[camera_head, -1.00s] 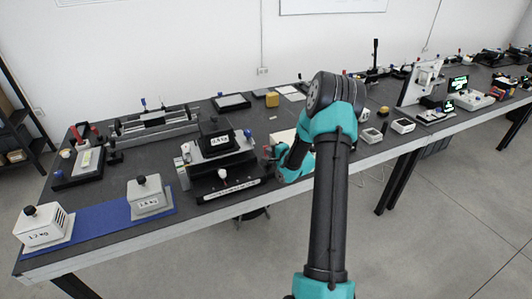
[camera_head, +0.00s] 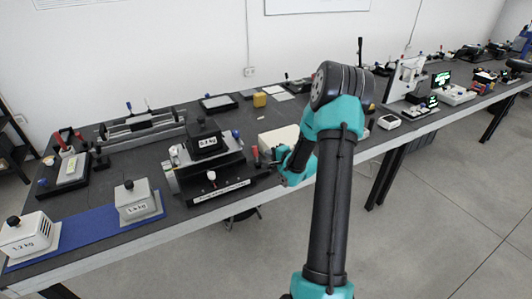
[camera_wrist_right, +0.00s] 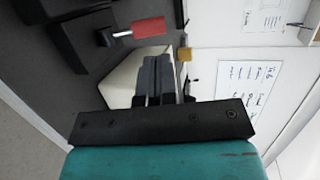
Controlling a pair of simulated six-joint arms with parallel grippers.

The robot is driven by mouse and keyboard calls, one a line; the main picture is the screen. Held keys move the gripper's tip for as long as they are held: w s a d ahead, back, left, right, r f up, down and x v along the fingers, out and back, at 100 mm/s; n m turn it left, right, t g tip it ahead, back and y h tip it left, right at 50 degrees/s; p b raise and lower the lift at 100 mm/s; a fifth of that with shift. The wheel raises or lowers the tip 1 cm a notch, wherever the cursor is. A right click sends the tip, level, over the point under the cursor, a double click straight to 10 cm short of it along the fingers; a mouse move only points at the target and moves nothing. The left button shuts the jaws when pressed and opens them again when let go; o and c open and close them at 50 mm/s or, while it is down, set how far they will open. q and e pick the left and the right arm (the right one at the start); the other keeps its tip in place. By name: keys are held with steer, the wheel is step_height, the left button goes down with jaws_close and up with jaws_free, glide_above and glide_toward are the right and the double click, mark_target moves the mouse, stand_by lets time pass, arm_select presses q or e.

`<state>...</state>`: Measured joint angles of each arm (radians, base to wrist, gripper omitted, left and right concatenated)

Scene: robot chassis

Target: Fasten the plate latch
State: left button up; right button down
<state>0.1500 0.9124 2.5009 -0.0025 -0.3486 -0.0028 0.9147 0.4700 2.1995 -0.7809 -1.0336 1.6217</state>
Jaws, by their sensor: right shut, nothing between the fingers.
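The plate device (camera_head: 205,165) stands at the front edge of the table, left of my right arm, with a black weight marked in kg (camera_head: 204,138) on top. A small red handle (camera_head: 254,152) shows at its right end; in the right wrist view a red handle (camera_wrist_right: 139,27) on a pale rod is up and left of my fingers. My right gripper (camera_head: 272,157) is beside that end; its fingers (camera_wrist_right: 157,72) are shut and empty, apart from the handle. The latch's engagement cannot be made out. My left gripper is not in view.
A cream box (camera_head: 278,138) is just behind my right gripper. A long rail fixture (camera_head: 140,124) is behind the plate device. The table's front edge runs close by.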

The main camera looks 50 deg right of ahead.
steer(key=v, duration=0.7)
steer(key=shift+r, duration=0.25)
steer(key=w+a+f+n+g+y, duration=0.2)
steer(key=a+f+n+g, duration=0.1)
steer(key=a+f, duration=0.6)
steer(key=w+a+f+n+g+y, duration=0.2)
steer(key=a+f+n+g, duration=0.15)
steer(key=a+f, duration=0.6)
steer(key=s+a+f+n+g+y, duration=0.1)
steer(key=s+a+f+n+g, duration=0.25)
steer(key=a, duration=0.45)
steer(key=s+a+f+n+g+y, duration=0.1)
steer(key=s+a+f+n+g, duration=0.2)
steer(key=a, duration=0.4)
steer(key=s+a+f+n+g+y, duration=0.1)
steer(key=s+a+f+n+g, duration=0.1)
steer(key=s+a+f+n, duration=0.45)
steer(key=w+a+r+t, duration=0.1)
steer(key=w+a+r, duration=0.3)
steer(key=w+r, duration=0.2)
steer(key=shift+r+h, duration=0.2)
steer(key=shift+h, duration=0.1)
steer(key=shift+m, duration=0.25)
